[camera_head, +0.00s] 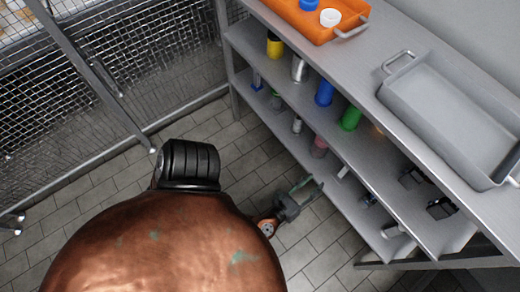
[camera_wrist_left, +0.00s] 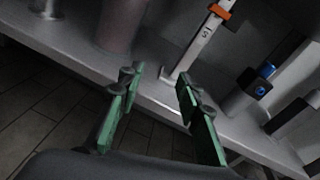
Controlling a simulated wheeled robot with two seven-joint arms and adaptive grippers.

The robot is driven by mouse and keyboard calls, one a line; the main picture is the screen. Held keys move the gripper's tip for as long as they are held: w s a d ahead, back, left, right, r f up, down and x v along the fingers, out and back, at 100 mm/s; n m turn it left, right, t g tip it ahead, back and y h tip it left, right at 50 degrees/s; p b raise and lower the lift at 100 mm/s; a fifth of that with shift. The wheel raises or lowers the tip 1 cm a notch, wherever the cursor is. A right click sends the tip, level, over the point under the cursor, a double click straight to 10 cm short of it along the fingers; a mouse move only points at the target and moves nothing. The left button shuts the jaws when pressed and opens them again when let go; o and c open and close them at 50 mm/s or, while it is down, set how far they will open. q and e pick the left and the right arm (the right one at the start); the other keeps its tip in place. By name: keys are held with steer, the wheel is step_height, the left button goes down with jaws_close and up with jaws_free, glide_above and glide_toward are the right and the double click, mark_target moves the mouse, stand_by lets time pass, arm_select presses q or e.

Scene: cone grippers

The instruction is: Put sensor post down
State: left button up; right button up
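The sensor post, a slim pale post (camera_wrist_left: 203,48) with an orange collar and a dark mark, stands on a grey shelf in the left wrist view. Its foot is on the shelf near the edge. My left gripper (camera_wrist_left: 157,82) is open, its green-padded fingers apart with nothing held between them. The post is beyond the fingertips, apart from them. In the head view my left gripper (camera_head: 310,188) is low beside the bottom shelf; a small pale piece (camera_head: 343,171) just past it may be the same post. My right gripper is not in view.
The grey shelf rack (camera_head: 300,105) holds several bottles and dark parts. A pink cylinder (camera_wrist_left: 120,25) stands left of the post, and a dark device with a blue part (camera_wrist_left: 258,82) right of it. A grey tray (camera_head: 450,110) and orange tray (camera_head: 300,18) are on top.

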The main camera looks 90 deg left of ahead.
arm_select(q)
steer(key=s+a+f+n+g+h, duration=0.4)
steer(key=s+f+n+g, duration=0.4)
steer(key=s+n, duration=0.65)
steer(key=s+d+f+n+h, duration=0.1)
steer(key=s+d+n+h, duration=0.1)
steer(key=d, duration=0.3)
steer(key=s+d+f+n+h, duration=0.1)
steer(key=s+d+n+h, duration=0.2)
steer(key=d+n+h, duration=0.1)
steer(key=s+d+f+n+g+h, duration=0.1)
steer(key=s+d+n+h, duration=0.2)
steer(key=d+n, duration=0.2)
steer(key=d, duration=0.3)
steer(key=shift+s+f, duration=0.25)
